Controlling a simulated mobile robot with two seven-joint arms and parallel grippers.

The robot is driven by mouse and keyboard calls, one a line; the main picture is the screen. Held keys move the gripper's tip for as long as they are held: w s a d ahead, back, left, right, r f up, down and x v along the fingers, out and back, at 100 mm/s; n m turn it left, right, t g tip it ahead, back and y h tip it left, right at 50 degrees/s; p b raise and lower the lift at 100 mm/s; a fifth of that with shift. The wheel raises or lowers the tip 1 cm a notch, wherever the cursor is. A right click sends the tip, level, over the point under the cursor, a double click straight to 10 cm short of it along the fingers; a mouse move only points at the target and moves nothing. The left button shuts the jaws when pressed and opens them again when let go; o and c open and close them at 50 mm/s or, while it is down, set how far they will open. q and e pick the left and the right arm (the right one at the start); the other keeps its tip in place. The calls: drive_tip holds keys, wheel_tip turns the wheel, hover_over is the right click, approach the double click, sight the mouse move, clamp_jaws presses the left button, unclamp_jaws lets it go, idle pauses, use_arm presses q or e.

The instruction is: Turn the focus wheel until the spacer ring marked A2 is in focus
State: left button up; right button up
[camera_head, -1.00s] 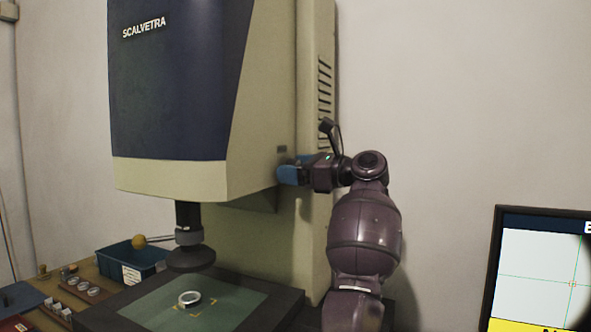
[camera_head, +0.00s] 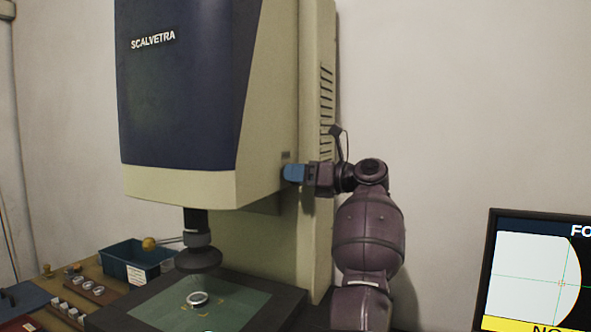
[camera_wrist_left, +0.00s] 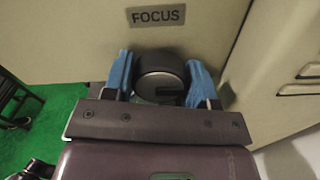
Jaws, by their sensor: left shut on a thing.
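The dark round focus wheel (camera_wrist_left: 160,68) sits under the FOCUS label in the left wrist view, on the beige side of the machine. My left gripper (camera_head: 293,173) is shut on it, with one blue finger on either side of the wheel (camera_wrist_left: 158,84). In the head view the wheel is hidden behind the blue fingers. A pale ring (camera_head: 198,299) lies on the green stage (camera_head: 240,296) beneath the lens (camera_head: 199,260). I cannot read any mark on it. The monitor (camera_head: 530,268) shows a white area with a curved dark edge and crosshairs. My right gripper is not in view.
A blue bin (camera_head: 133,264) stands left of the stage. Several small rings sit in holders (camera_head: 90,288) on the wooden bench. The wall on the right is clear.

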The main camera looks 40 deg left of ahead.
use_arm(q)
drive_tip(key=o, duration=0.9)
drive_tip(key=b+v, duration=0.1)
drive_tip(key=v, duration=1)
drive_tip(key=shift+s, duration=0.1)
